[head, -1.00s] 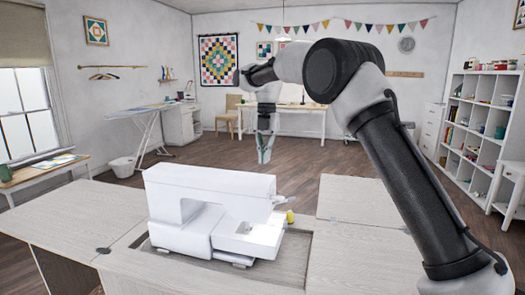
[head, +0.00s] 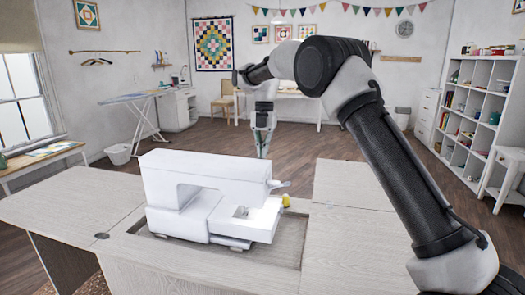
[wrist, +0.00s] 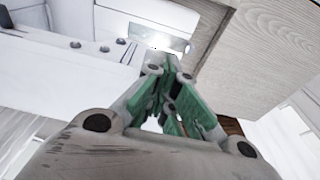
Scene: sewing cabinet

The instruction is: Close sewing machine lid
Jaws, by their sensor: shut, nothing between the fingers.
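The white sewing machine (head: 165,177) stands in the recess of the wooden cabinet (head: 70,205). A flat wooden panel (head: 352,185), which looks like the lid folded open, lies to the right of the recess. My gripper (head: 263,156) points down just behind the machine in the head view, shut and empty. In the wrist view its green fingers (wrist: 165,72) are together. The machine (wrist: 60,65) is at the left there and a wooden panel (wrist: 265,45) at the upper right. I cannot tell whether the fingertips touch anything.
A small yellow object (head: 286,200) sits at the machine's right end. My arm crosses the right side of the cabinet. An ironing board (head: 135,97) and a white shelf unit (head: 475,120) stand farther off. The floor behind the cabinet is open.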

